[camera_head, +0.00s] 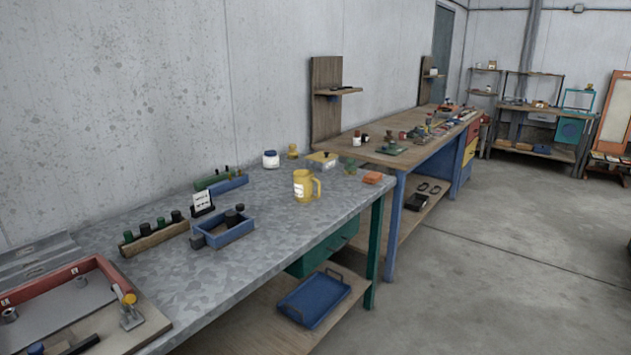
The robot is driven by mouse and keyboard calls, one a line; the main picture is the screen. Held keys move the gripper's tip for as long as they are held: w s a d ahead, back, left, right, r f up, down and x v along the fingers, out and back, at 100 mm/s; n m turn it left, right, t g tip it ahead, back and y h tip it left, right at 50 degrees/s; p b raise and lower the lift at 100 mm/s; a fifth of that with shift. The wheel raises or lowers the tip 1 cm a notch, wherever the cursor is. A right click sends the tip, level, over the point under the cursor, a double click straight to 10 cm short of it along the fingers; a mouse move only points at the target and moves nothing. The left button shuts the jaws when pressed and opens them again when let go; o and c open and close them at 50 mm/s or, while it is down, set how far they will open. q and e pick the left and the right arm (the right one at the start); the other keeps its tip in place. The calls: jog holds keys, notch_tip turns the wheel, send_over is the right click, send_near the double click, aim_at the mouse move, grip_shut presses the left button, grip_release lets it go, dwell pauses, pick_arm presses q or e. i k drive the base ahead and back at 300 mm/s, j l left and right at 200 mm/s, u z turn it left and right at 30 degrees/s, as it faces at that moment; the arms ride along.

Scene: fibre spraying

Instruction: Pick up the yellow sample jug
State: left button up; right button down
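The yellow sample jug (303,186) stands upright on the grey mottled metal bench top (262,222), near its far end. It has a white label on its front and its handle points to the right. Nothing touches it and nothing hides it. Neither of my grippers shows in the head view.
A blue open box (231,233) with black pieces stands left of the jug, near a small sign (202,202). A white jar (271,159) is behind it, an orange block (373,177) to the right. A blue tray (311,299) lies on the lower shelf. The floor (470,270) at right is clear.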

aim_at(304, 179)
jog(key=i+l+u, duration=0.1)
jog(key=i+l, duration=0.35)
jog(key=l, duration=0.3)
jog(key=i+l+u, duration=0.15)
jog(key=l, duration=0.25)
jog(key=i+l+u, duration=0.1)
jog(key=i+l, duration=0.15)
jog(key=l, duration=0.15)
